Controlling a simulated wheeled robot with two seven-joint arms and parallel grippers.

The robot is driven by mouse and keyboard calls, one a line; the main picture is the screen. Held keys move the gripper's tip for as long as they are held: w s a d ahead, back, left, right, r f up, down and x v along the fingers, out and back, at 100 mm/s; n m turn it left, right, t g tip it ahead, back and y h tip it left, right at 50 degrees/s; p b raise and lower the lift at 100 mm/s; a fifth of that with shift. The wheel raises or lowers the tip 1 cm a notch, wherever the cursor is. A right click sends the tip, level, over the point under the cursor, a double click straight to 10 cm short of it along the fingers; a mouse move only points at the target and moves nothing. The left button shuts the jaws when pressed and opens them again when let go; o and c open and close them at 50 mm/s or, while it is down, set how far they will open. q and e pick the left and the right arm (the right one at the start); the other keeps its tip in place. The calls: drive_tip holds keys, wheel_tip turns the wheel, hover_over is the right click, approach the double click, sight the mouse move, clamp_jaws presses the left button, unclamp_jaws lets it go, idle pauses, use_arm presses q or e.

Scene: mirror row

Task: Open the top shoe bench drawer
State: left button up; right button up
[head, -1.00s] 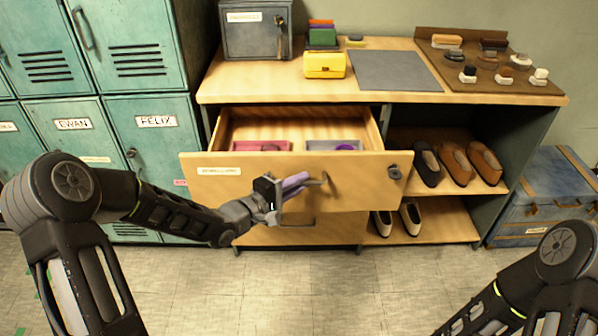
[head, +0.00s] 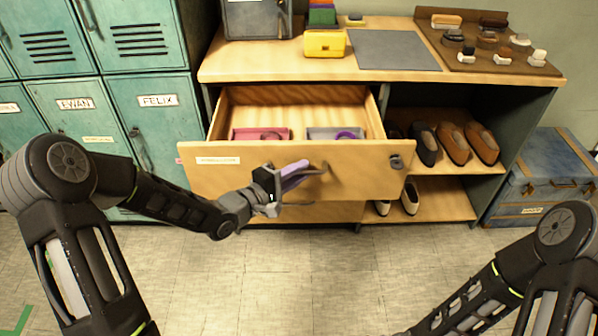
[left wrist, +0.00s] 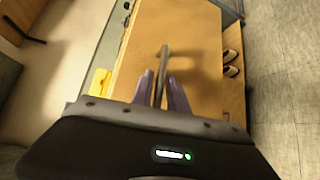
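The top drawer (head: 225,184) of the shoe bench (head: 270,74) stands well out, with its inside showing. Its bar handle (head: 318,171) is on the middle of the front. My left gripper (head: 296,172) is at this handle. In the left wrist view, the purple fingers (left wrist: 161,93) lie on both sides of the handle bar (left wrist: 164,62), close around it. A lower drawer front (head: 330,213) is partly hidden below. My right arm shows at the lower right, but its gripper is out of view.
The drawer holds a pink tray (head: 240,133) and a grey tray (head: 318,132). A lock (head: 396,163) sits on its right front. Green lockers (head: 160,125) stand left, shoes (head: 452,143) and a blue trunk (head: 535,185) right. The floor in front is clear.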

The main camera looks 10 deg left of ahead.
use_arm(q)
drive_tip(key=shift+s, duration=0.1)
drive_tip(key=v, duration=0.7)
drive_tip(key=shift+s+a+p, duration=0.2)
drive_tip(key=shift+s+p, duration=0.1)
drive_tip(key=shift+p, duration=0.05)
drive_tip(key=shift+r, duration=0.1)
